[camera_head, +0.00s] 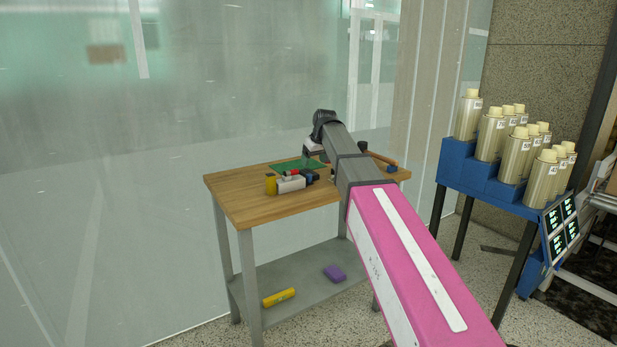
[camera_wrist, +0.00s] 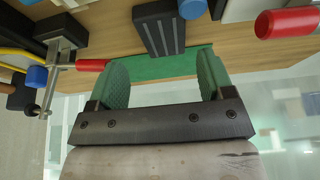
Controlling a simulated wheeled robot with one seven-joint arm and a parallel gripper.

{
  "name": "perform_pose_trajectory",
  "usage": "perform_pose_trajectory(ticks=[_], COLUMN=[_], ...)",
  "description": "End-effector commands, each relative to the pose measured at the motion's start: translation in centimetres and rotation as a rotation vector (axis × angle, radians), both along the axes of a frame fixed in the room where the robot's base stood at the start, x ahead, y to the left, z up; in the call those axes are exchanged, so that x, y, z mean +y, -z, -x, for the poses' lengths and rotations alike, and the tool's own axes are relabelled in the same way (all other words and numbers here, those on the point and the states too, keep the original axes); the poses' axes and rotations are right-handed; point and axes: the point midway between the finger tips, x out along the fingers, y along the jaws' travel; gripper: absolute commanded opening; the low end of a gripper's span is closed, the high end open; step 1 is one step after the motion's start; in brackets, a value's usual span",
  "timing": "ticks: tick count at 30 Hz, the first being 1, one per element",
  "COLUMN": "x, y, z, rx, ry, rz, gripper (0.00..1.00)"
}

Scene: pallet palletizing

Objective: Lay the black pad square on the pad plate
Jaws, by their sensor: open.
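My gripper (camera_wrist: 163,66) is open and empty, its two green-faced fingers spread apart over the wooden workbench. A black block with lengthwise grooves (camera_wrist: 162,34), which looks like the black pad, lies just beyond the fingertips, roughly between them in the picture and slightly tilted. A flat green sheet (camera_wrist: 155,66) lies under and beside it; it also shows on the bench in the head view (camera_head: 292,166). I cannot tell whether this sheet is the pad plate. In the head view, my arm reaches over the bench and hides much of its right part.
The workbench (camera_head: 244,206) holds a clamp with a red handle (camera_wrist: 92,65), a red cylinder (camera_wrist: 287,22) and a yellow-capped bottle (camera_head: 271,186). Its lower shelf has a yellow item (camera_head: 279,297) and a purple block (camera_head: 334,273). A blue stepped rack (camera_head: 456,164) with several canisters stands right.

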Motion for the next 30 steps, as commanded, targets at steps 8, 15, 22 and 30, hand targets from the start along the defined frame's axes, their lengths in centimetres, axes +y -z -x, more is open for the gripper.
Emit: perform_pose_trajectory(ticks=[8,15,22,30], x=[0.5,1.4,1.6,1.6], y=[1.9,4.9,6.2,6.1], z=[-0.6,-1.4,-1.8,-1.8], rx=[0.001,0.001,0.001,0.001], ry=[0.000,-0.001,-0.001,-0.001], rz=[0.001,0.001,0.001,0.001], gripper=[0.74,0.74,0.74,0.38])
